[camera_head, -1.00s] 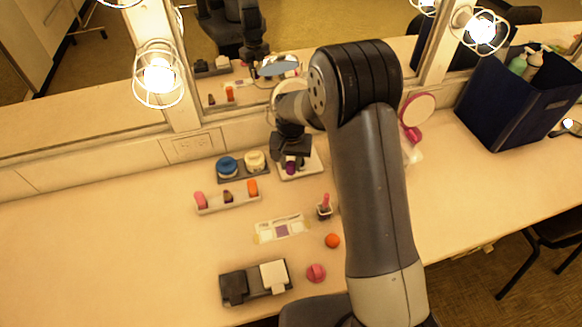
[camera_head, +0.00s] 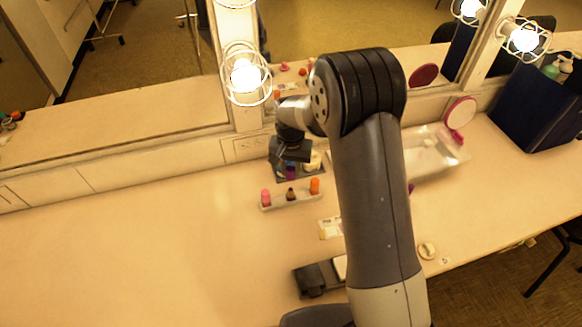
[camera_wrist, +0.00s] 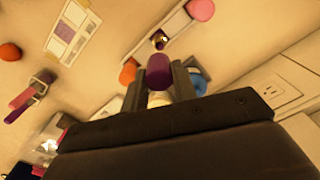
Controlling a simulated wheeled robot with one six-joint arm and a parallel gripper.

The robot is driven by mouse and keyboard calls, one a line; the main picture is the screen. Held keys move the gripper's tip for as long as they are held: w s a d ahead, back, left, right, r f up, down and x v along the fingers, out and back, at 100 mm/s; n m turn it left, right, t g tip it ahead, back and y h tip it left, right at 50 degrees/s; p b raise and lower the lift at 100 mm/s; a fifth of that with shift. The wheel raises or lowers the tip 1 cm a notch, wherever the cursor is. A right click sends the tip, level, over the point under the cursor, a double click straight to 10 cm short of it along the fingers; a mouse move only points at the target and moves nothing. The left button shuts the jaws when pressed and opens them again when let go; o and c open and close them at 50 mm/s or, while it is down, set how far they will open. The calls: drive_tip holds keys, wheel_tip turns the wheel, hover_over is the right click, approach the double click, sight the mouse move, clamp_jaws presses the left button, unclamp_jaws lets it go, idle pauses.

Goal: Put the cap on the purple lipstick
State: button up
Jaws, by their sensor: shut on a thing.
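My gripper (camera_head: 290,165) is shut on a purple cap (camera_wrist: 158,72), which sits between the two fingertips in the wrist view. The purple cap (camera_head: 291,172) also shows under my gripper in the head view. A pale rack (camera_head: 272,205) stands just in front of it, with a pink-capped item (camera_head: 266,197), a short dark item (camera_head: 291,194) and an orange-capped item (camera_head: 315,186) in a row. The middle item (camera_wrist: 160,40) shows a gold tube and dark tip in the wrist view, apart from the held cap; I cannot tell its colour surely.
A grey tray with a cream pot (camera_head: 314,161) lies behind my gripper; a blue pot (camera_wrist: 198,82) shows in the wrist view. A palette card (camera_head: 330,228) and a dark box (camera_head: 310,279) lie nearer. A clear tray (camera_head: 435,150) is right. The counter's left is bare.

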drive_tip(key=b, duration=0.3)
hover_over(291, 189)
drive_tip(key=shift+f, duration=2.4)
drive_tip(key=shift+w+f, duration=0.1)
drive_tip(key=shift+f, duration=0.15)
drive_tip(key=shift+f+b, duration=1.35)
drive_tip(key=shift+b, duration=0.35)
idle(0.9)
drive_tip(key=o, duration=1.5)
drive_tip(key=shift+r, duration=0.1)
drive_tip(key=shift+r+p, duration=2.1)
drive_tip(key=shift+r, duration=1.35)
